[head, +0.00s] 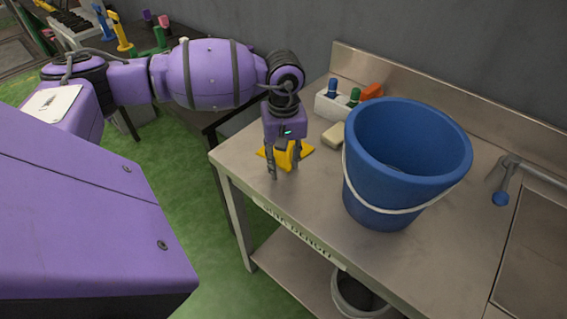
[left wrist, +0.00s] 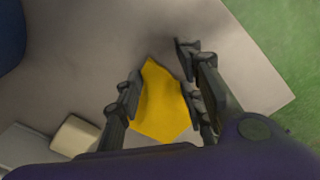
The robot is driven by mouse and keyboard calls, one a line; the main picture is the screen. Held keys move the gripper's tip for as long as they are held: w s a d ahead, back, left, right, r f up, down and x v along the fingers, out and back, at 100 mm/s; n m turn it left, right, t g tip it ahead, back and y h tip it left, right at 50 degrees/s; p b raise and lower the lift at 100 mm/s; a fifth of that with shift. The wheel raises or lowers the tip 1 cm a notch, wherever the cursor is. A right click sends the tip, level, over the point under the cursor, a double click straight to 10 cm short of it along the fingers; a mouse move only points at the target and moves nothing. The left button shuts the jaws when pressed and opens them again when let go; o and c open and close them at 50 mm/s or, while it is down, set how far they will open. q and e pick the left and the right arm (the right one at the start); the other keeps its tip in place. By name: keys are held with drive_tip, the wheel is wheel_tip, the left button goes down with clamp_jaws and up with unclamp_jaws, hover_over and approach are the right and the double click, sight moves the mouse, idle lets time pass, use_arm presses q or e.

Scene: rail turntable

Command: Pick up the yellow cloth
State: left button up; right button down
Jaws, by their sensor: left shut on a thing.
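The yellow cloth (head: 284,158) is at the left end of the steel table (head: 320,205), below my left gripper (head: 284,170). The fingers point down, close to the tabletop. I cannot tell whether the cloth is clear of the table. My right gripper is not in view.
A blue bucket (head: 365,190) with a white handle stands right of the gripper. A beige block (head: 333,135) and a white caddy (head: 329,106) with bottles lie behind. A tap (head: 501,196) is far right. The table's front left is bare.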

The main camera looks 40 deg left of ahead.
use_arm(q)
drive_tip(key=shift+s+d+f, duration=0.1)
drive_tip(key=shift+s+f, duration=0.1)
drive_tip(key=shift+f, duration=0.15)
clamp_jaws()
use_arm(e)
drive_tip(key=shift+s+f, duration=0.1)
use_arm(q)
drive_tip(key=shift+w, duration=0.15)
drive_tip(key=shift+r, duration=0.15)
